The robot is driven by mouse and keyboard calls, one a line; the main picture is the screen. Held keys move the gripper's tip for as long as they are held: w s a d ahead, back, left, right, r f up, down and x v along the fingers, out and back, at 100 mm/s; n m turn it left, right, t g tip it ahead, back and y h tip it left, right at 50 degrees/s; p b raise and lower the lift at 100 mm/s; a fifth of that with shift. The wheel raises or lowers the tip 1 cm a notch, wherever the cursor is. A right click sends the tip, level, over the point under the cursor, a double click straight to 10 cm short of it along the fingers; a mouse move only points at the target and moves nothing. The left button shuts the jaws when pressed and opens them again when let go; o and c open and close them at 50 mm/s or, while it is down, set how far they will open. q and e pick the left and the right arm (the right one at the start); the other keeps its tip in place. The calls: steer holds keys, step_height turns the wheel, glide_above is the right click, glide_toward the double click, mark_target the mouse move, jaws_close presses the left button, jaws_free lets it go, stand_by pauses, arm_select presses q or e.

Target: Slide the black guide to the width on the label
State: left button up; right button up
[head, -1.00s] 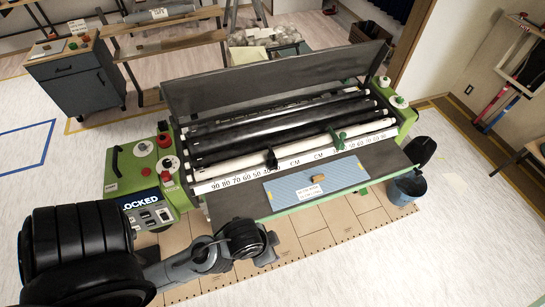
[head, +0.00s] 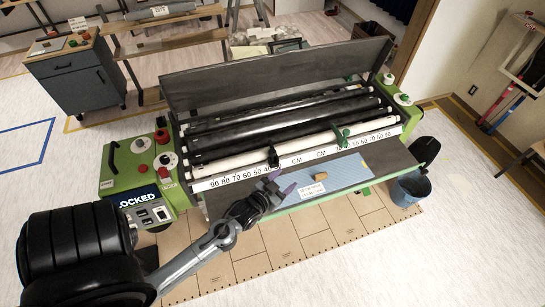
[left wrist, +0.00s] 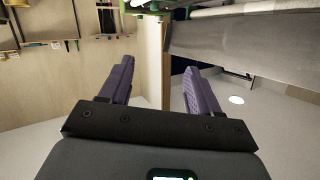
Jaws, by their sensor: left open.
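The black guide (head: 273,156) sits on the white roller above the ruler strip (head: 230,179), near the 40 mark left of centre. A green guide (head: 341,136) sits further right on the same roller. A white label (head: 312,190) lies on the blue sheet (head: 350,171) on the front shelf; its text is too small to read. My left gripper (head: 279,188) is open and empty, in front of and below the black guide, over the sheet's left end. Its purple fingers show apart in the left wrist view (left wrist: 160,80). My right gripper is out of view.
The green-sided machine has a panel reading "LOCKED" (head: 146,216) at left. A small tan block (head: 321,177) lies on the sheet. A blue bucket (head: 410,188) stands at the right. The raised grey cover (head: 270,73) stands behind the rollers.

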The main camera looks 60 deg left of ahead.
arm_select(q)
steer(key=a+f+n+y+b, duration=0.3)
steer(key=a+f+y+b, duration=0.2)
steer(key=a+f, duration=0.4)
steer(key=n+g+y+b, duration=0.1)
steer(key=n+y+b, duration=0.1)
steer(key=n+b, duration=0.1)
glide_toward(271, 155)
steer(key=shift+n, duration=0.4)
steer(key=b+x, duration=0.1)
steer(key=x, duration=1)
steer(key=shift+w+a+r+b, duration=0.15)
steer(key=shift+w+a+b, duration=0.1)
steer(key=shift+w+b, duration=0.1)
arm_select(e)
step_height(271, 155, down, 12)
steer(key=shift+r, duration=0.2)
arm_select(q)
steer(key=shift+c, duration=0.3)
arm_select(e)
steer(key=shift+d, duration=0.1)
arm_select(q)
jaws_close()
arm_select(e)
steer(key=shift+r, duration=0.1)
